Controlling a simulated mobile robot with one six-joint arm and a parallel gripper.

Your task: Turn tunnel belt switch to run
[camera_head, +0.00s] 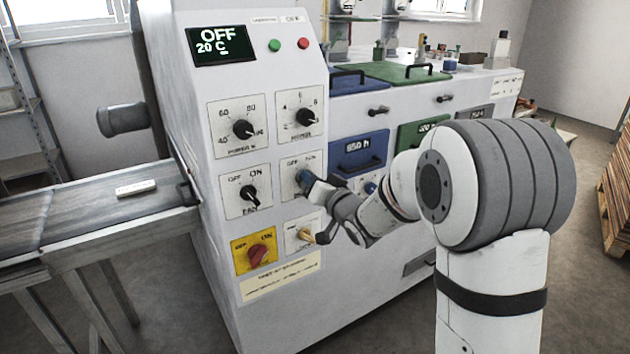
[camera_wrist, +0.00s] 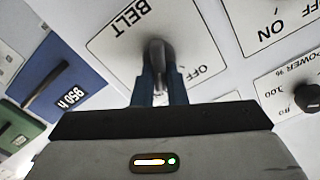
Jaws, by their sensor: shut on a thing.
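The belt switch plate (camera_head: 289,167) is on the white control panel (camera_head: 217,116), in the right column below the upper right dial. In the wrist view the plate (camera_wrist: 118,47) shows upside down, with "BELT" and "OFF" readable. My gripper (camera_head: 307,181) is at this switch and hides its knob in the head view. In the wrist view my gripper (camera_wrist: 160,84) is shut on the dark grey switch knob (camera_wrist: 157,52), one blue finger on each side. Which mark the knob points to is hard to tell. The panel's display (camera_head: 221,45) reads "OFF" and "20 C".
The fan switch (camera_head: 250,193) is left of the belt switch. A red knob on yellow (camera_head: 257,256) and a brass-coloured key or lever (camera_head: 305,234) sit below. A conveyor (camera_head: 90,215) carries a small pale block (camera_head: 136,188). Blue and green drawers stand at right.

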